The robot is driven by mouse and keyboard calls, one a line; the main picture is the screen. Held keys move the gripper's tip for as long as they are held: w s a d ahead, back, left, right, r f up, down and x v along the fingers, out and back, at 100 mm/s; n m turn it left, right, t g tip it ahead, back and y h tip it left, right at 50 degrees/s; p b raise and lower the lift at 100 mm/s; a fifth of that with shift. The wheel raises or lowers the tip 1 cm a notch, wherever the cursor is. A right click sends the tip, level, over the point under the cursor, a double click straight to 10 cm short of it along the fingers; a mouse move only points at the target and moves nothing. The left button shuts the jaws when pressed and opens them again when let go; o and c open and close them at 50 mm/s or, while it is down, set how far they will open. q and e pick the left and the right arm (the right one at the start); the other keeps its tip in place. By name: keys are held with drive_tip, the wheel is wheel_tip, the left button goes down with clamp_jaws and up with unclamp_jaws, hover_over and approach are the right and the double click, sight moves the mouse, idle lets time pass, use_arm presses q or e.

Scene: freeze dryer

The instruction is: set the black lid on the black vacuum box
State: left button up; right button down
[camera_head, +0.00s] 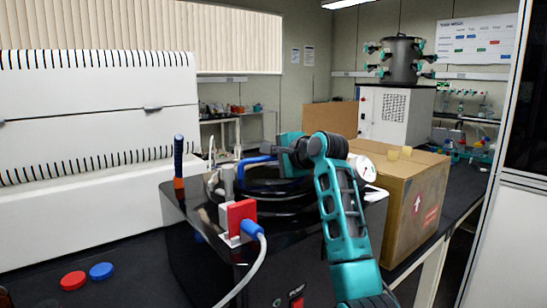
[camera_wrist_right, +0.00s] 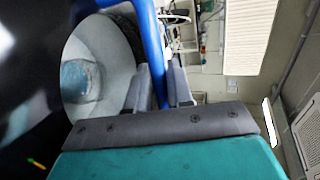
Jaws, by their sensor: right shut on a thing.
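The black vacuum box (camera_head: 205,255) stands on the dark bench in the middle of the head view. A round dark lid (camera_head: 262,187) with a blue handle (camera_head: 252,160) is at the top of the box, partly hidden by my right arm. I cannot tell whether the lid rests on the box or is slightly above it. My right gripper (camera_head: 284,150) is over the lid, shut on its handle. In the right wrist view the blue handle (camera_wrist_right: 154,55) runs between the fingers (camera_wrist_right: 161,90). My left gripper is not in view.
A red-and-blue valve (camera_head: 241,220) with a hose and an orange-and-blue upright part (camera_head: 179,165) stand at the box's left. A cardboard box (camera_head: 412,200) is close on the right. Red (camera_head: 73,280) and blue (camera_head: 101,271) caps lie on the bench at left.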

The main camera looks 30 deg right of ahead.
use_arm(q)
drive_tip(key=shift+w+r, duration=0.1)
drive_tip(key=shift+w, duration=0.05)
use_arm(e)
drive_tip(key=shift+f, duration=0.6)
idle(1.0)
